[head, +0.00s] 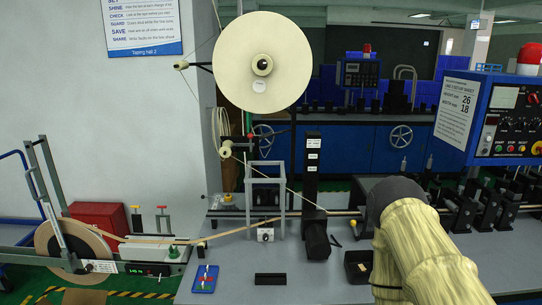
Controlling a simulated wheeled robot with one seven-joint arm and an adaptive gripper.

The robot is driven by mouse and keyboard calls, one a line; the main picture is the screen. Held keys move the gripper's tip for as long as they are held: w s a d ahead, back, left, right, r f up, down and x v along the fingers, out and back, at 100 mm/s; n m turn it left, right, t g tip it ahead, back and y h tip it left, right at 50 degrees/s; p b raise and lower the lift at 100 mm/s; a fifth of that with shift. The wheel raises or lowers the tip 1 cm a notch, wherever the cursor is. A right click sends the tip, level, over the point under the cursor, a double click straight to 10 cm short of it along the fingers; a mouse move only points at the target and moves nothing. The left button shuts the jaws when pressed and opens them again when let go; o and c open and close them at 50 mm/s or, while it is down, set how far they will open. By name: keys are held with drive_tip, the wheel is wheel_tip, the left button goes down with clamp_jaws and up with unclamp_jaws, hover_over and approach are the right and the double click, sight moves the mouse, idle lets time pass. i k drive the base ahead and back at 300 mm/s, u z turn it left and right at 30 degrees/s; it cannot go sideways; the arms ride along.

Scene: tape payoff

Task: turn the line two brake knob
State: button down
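A large cream tape reel (247,83) stands upright on a post above the bench. A small dark-rimmed knob (262,65) sits at its hub. I cannot tell for sure whether this is the line two brake knob, as no line label on it is readable. A small cream roller (226,148) sits below the reel, with a thin strand running down to the right from it. My arm in a yellowish sleeve enters at the lower right and ends in a dark joint. My gripper does not show; it may be hidden behind that joint.
A grey bench (230,270) holds a grey frame (266,195), a black labelled column (311,170), a blue tray (205,279) and a black open box (357,266). A blue control panel (509,122) hangs at the right. A brown-tape reel (62,240) stands at the left.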

sight(88, 268)
drive_tip(key=u, duration=1.25)
